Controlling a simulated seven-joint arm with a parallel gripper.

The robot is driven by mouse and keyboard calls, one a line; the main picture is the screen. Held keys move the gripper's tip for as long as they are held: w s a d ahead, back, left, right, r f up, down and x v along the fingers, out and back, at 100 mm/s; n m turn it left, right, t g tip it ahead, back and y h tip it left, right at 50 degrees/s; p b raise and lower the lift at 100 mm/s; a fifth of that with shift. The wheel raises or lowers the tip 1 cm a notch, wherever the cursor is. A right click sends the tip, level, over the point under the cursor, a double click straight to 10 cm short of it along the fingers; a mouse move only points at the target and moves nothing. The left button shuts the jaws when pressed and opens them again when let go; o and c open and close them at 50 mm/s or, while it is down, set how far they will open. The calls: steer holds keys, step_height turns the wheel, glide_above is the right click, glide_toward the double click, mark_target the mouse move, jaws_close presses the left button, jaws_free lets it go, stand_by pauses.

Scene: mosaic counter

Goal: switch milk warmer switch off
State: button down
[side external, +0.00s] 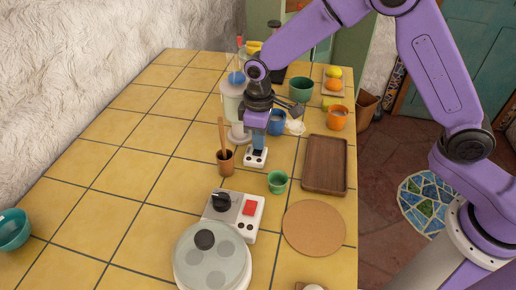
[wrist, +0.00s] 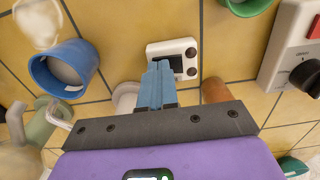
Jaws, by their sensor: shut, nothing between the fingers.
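A small white switch box (side external: 257,161) with a dark face lies on the tiled counter. In the wrist view the white switch box (wrist: 154,49) shows a black panel and small round dark details; the fingers hide part of it, and its switch position cannot be told. My gripper (side external: 257,146) points down with its blue fingers at this box. In the wrist view the gripper (wrist: 160,66) is shut and empty, its tips over the box's near-left part; contact cannot be told. A white lidded vessel (side external: 232,103) stands behind the box, perhaps the milk warmer.
A white control unit (side external: 247,222) with red switch and black knob sits in front, by a glass lid (side external: 212,262). A brown cup (side external: 225,162), green cup (side external: 277,182), blue mug (side external: 277,121) and wooden tray (side external: 325,164) surround the box.

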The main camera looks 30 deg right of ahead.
steer(key=shift+r, duration=3.45)
steer(key=s+d+r+n, duration=0.1)
steer(key=s+d, duration=0.5)
steer(key=s, duration=0.4)
steer(key=s+d+r+n, duration=0.1)
steer(key=s+d, duration=0.5)
steer(key=s, duration=0.4)
steer(key=s+d+r+n, duration=0.1)
steer(key=s+d+r, duration=0.1)
steer(key=s+d, duration=0.4)
steer(key=s, duration=0.4)
steer(key=shift+d+n, duration=0.15)
steer(key=shift+n, duration=0.15)
